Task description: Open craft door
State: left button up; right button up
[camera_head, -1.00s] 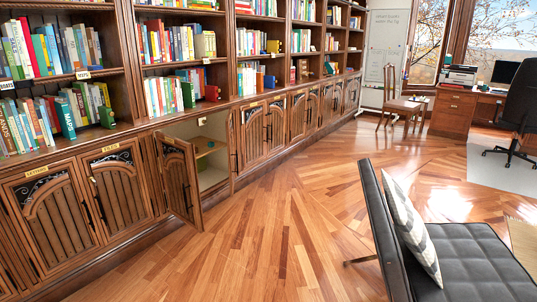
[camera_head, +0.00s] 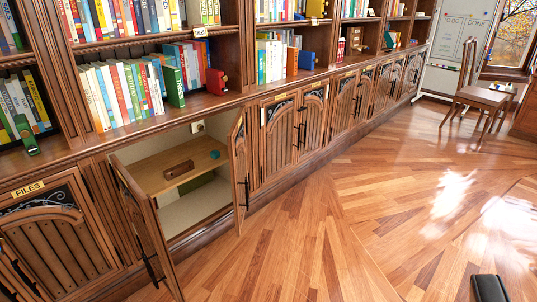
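A low cabinet in the wooden bookcase stands open, with two arched, slatted doors. Its left door (camera_head: 148,232) swings out toward me, with a dark handle near its free edge. Its right door (camera_head: 239,172) is also swung out and shows nearly edge-on. Inside, a wooden shelf (camera_head: 150,176) holds a small brown box-like item and a round teal item. I cannot read a craft label on these doors.
The closed door labelled FILES (camera_head: 60,235) is at the left. More closed cabinets (camera_head: 293,128) run to the right under the books. The wooden floor (camera_head: 330,235) is clear. A dark object (camera_head: 489,289) shows at the bottom right, and a wooden chair (camera_head: 481,92) stands farther back.

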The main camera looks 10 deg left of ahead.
aim_at(237, 139)
jog(key=i, duration=2.55)
jog(key=u, duration=1.25)
